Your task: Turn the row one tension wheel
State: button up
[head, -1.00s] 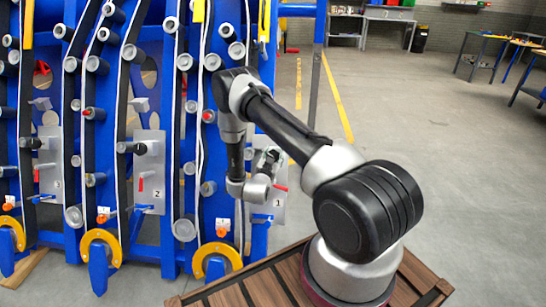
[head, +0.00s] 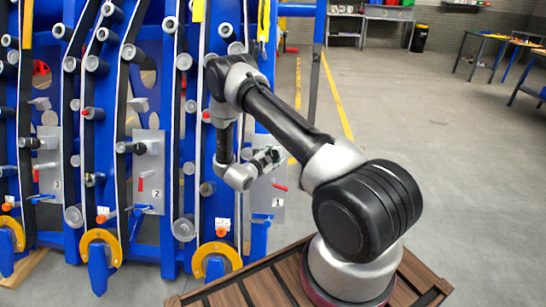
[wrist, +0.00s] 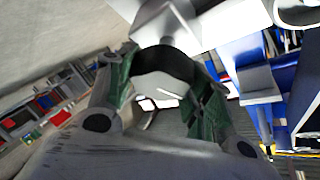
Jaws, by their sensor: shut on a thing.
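The row one plate (head: 268,197), grey and marked 1, stands on the right of the blue frame in the head view. My gripper (head: 265,158) is at the upper part of this plate, and my wrist hides much of what it holds. In the wrist view, the row one tension wheel (wrist: 165,63) is a short black cylinder with a pale grey end. The green-padded fingers of my gripper (wrist: 166,72) are closed on it from both sides. A red handle (head: 281,187) shows on the plate below my gripper.
Plate 2 (head: 150,178) and plate 3 (head: 47,165) carry similar black knobs to the left. Blue uprights, belts and rollers stand close around my arm. Open grey floor (head: 420,130) lies to the right, with workbenches far back.

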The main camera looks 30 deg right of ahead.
dwell(0.5)
jog(key=o, duration=1)
jog(key=shift+o, duration=0.2)
jog(key=v, duration=1.2)
